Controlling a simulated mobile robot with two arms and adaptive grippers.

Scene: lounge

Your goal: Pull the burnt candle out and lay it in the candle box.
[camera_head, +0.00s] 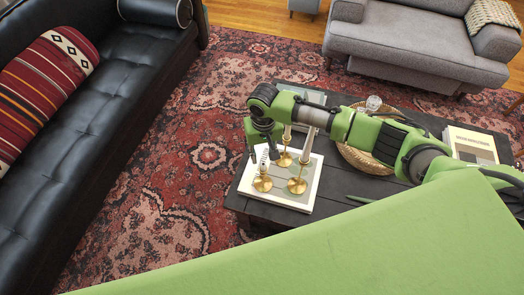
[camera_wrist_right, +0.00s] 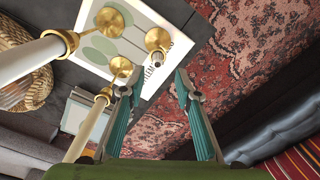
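The left holder (camera_head: 262,184) carries a short burnt candle (camera_head: 264,166); the stub also shows in the right wrist view (camera_wrist_right: 157,58). The right holder (camera_head: 297,186) and the back holder (camera_head: 284,159) carry tall white candles. My right gripper (camera_head: 268,154) points down over the short candle. Its fingers are apart in the right wrist view (camera_wrist_right: 158,70), with the stub seen between and beyond the tips.
The tall candles stand close beside my right gripper. A round woven tray (camera_head: 357,158) with a glass jar (camera_head: 373,103) sits under my forearm. A book (camera_head: 470,146) lies at the table's right. A thin green object (camera_head: 359,199) lies near the front edge. A black sofa stands left.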

